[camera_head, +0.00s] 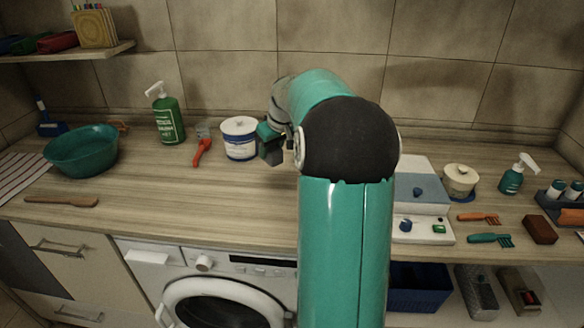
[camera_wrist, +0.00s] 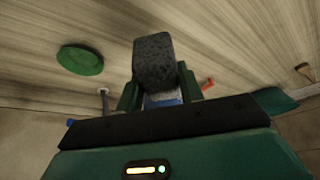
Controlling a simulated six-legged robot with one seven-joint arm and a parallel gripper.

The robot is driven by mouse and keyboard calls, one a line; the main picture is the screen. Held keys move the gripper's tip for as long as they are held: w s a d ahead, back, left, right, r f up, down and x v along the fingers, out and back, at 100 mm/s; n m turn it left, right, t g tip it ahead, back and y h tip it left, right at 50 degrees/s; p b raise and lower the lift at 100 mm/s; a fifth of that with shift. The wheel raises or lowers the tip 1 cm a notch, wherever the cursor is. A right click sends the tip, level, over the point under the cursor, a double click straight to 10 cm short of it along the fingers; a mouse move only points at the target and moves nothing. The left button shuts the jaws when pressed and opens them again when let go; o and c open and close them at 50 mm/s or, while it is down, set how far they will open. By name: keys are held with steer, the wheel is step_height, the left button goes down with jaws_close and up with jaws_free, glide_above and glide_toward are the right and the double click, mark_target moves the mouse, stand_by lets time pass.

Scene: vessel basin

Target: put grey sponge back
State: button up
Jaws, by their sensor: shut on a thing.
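My gripper (camera_wrist: 158,80) is shut on the grey sponge (camera_wrist: 155,60), a dark speckled block held between its two green fingers. In the head view the sponge (camera_head: 272,153) hangs from my gripper (camera_head: 268,138), just right of the white tub with a blue band (camera_head: 240,146). The sponge seems to be above the counter; the gap below it is hard to judge. A round green disc (camera_wrist: 80,60) lies on the counter to the left in the wrist view. My arm hides part of the counter behind it in the head view.
A red-orange tool (camera_head: 202,152), a green pump bottle (camera_head: 169,122) and a green bowl (camera_head: 82,158) stand left of the tub. A grey-white appliance (camera_head: 425,195), brushes and a brown block (camera_head: 539,229) are at right. The counter front left of my arm (camera_head: 200,205) is clear.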

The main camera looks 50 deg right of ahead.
steer(key=d+f, duration=0.4)
steer(key=d, duration=0.1)
steer(key=d+f, duration=0.2)
steer(key=shift+w+d+f, duration=0.2)
steer(key=shift+w, duration=0.05)
steer(key=shift+s+d+f, duration=0.1)
steer(key=shift+d+f, duration=0.3)
steer(key=shift+f, duration=0.05)
steer(key=shift+d+f, duration=0.2)
steer(key=shift+f, duration=0.75)
steer(key=shift+d+f, duration=0.15)
steer(key=shift+f, duration=0.75)
steer(key=o, duration=0.9)
steer(key=shift+f, duration=0.15)
steer(key=shift+o, duration=0.2)
